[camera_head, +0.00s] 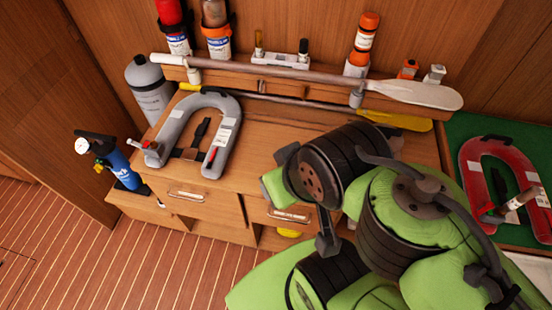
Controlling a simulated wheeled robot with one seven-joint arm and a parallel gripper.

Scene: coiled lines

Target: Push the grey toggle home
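A small pale switch block (281,60) sits on the back shelf, below the wood wall. Two short upright levers stand on it. The right lever (304,46) is dark, grey or black, and looks the closest to a grey toggle; I cannot tell its exact colour or how far in it is. My green and dark arm fills the lower right, well in front of the shelf. I cannot make out my gripper's fingers; they seem hidden behind the arm or out of frame.
A paddle (413,94) lies along the shelf front, before the switch block. Orange-capped bottles (362,42) stand right of the block, held canisters (216,42) left. A grey horseshoe vest (225,133) lies on the counter; a red one (475,170) lies on green at right.

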